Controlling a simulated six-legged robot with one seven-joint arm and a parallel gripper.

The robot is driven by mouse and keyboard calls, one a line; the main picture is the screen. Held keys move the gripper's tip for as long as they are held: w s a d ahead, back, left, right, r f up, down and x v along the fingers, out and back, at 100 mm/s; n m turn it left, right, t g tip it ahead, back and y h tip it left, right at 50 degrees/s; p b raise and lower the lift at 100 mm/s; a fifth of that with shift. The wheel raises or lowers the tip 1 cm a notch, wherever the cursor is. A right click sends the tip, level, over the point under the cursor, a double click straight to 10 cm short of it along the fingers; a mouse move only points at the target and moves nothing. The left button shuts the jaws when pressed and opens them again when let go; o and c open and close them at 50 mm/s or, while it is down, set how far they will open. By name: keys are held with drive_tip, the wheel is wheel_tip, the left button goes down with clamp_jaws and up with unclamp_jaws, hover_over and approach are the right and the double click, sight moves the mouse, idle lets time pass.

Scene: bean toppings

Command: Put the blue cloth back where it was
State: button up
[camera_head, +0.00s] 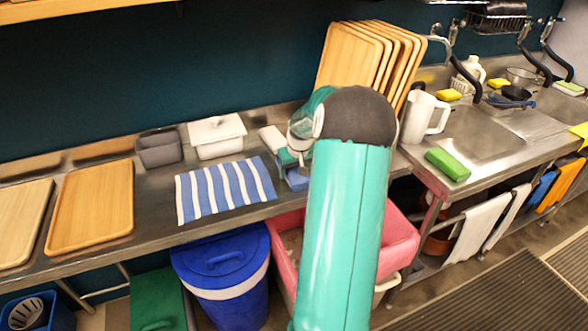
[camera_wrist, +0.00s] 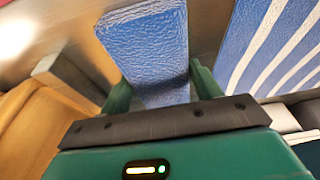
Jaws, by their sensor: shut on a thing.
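The blue cloth (camera_wrist: 148,45) is a folded, textured blue block. In the wrist view it sits between the two green fingers of my gripper (camera_wrist: 162,92), which is shut on it. In the head view a bit of the blue cloth (camera_head: 297,180) shows under my gripper (camera_head: 288,160), near the front edge of the steel counter, right of the striped towel. My arm hides part of this spot. I cannot tell if the cloth touches the counter.
A blue-and-white striped towel (camera_head: 225,188) lies flat just left of my gripper. A white lidded box (camera_head: 217,138) and grey bin (camera_head: 159,149) stand behind. Upright wooden trays (camera_head: 350,58) stand at the back. A pink tub (camera_head: 402,238) is below the counter.

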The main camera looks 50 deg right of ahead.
drive_tip(key=o, duration=1)
drive_tip(key=shift+o, duration=0.2)
drive_tip(key=v, duration=1.2)
drive_tip(key=w+a+r+n, duration=0.15)
drive_tip(key=a+r, duration=0.25)
drive_tip(key=a, duration=0.8)
drive_tip(key=w+a+r+n, duration=0.15)
drive_tip(key=a+r, duration=0.25)
drive_tip(key=a, duration=0.8)
drive_tip(key=s+a+n+t+y, duration=0.1)
drive_tip(key=s+a, duration=0.5)
drive_tip(key=a, duration=0.5)
drive_tip(key=s+a+n+t, duration=0.1)
drive_tip(key=s+a+n, duration=0.1)
drive_tip(key=s+a, duration=0.5)
drive_tip(key=a, duration=0.4)
drive_tip(key=shift+s+a+t+y, duration=0.2)
drive_tip(key=shift+a+t+y, duration=0.1)
drive_tip(key=shift+y, duration=0.1)
